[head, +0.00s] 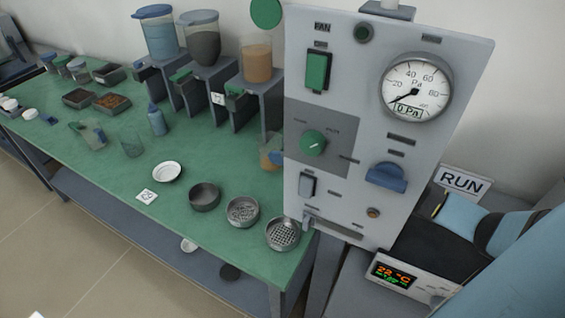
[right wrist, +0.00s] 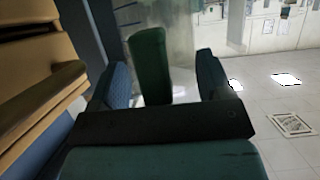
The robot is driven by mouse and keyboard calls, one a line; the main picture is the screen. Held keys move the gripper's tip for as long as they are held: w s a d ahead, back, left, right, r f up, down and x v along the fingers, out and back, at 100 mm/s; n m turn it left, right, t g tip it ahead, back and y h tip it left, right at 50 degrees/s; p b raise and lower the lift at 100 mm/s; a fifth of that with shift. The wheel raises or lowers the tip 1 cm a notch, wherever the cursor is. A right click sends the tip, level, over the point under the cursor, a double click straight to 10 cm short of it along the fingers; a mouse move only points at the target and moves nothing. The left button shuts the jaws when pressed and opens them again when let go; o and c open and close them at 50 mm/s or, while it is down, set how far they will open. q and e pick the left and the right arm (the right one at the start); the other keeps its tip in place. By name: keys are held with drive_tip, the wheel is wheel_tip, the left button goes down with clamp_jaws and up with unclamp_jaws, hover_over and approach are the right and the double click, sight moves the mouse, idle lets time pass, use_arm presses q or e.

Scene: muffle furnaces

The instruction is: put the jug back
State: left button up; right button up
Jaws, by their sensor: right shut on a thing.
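My right gripper (right wrist: 160,85) is shut on an upright green handle (right wrist: 149,65), which sits between its two blue fingers in the right wrist view. Clear, pale material shows behind the handle; I take this as the jug. The panel hides the rest. My left gripper is not in view.
A grey control panel (head: 330,215) with a gauge stands in front of the table's right end. Hoppers (head: 203,45) on grey stands line the back.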

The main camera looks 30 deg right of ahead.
drive_tip(key=shift+f+b, duration=0.3)
drive_tip(key=shift+f, duration=2.2)
drive_tip(key=shift+f, duration=0.1)
drive_tip(key=shift+f+b, duration=0.15)
drive_tip(key=shift+b, duration=0.2)
drive_tip(key=o, duration=1.1)
drive_tip(key=shift+o, duration=0.2)
